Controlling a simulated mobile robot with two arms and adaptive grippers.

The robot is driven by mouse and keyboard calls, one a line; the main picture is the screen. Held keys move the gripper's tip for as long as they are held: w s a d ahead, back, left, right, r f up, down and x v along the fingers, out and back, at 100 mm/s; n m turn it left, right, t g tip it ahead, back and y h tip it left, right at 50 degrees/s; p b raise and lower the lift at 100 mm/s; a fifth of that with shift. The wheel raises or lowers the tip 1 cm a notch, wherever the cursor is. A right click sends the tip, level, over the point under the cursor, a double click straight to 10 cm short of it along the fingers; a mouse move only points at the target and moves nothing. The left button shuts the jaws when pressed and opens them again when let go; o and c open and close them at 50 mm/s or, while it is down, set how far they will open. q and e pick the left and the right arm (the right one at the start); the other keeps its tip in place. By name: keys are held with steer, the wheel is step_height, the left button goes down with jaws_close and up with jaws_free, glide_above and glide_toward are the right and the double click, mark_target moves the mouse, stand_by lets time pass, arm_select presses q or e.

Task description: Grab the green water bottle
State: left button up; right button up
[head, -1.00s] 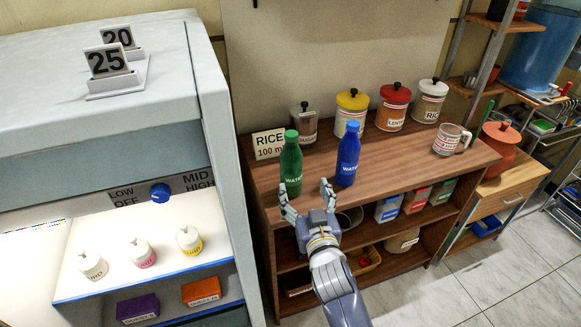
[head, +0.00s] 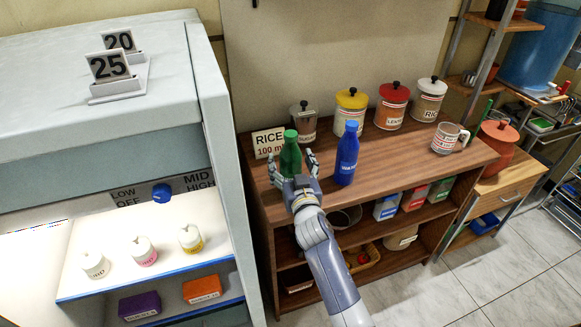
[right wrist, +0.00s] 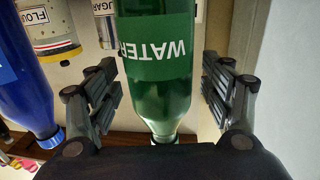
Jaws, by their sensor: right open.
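The green water bottle (head: 290,156) stands upright on the wooden shelf top, left of the blue water bottle (head: 347,155). My right gripper (head: 291,168) is open, with its fingers on either side of the green bottle; its palm hides the bottle's lower part in the head view. In the right wrist view the green bottle (right wrist: 157,75) shows upside down between the two open fingers (right wrist: 160,95), with visible gaps on both sides. The blue bottle (right wrist: 28,95) is at the left there. My left gripper is not in view.
Several lidded jars, including a yellow-lidded one (head: 350,108), stand behind the bottles. A "RICE 100 ml" sign (head: 269,142) is behind the green bottle. A striped mug (head: 447,137) is at the right. A large white cabinet (head: 150,150) stands close on the left.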

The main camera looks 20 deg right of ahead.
steer(key=shift+w, duration=0.2)
steer(key=c, duration=1.6)
steer(key=shift+r, duration=0.2)
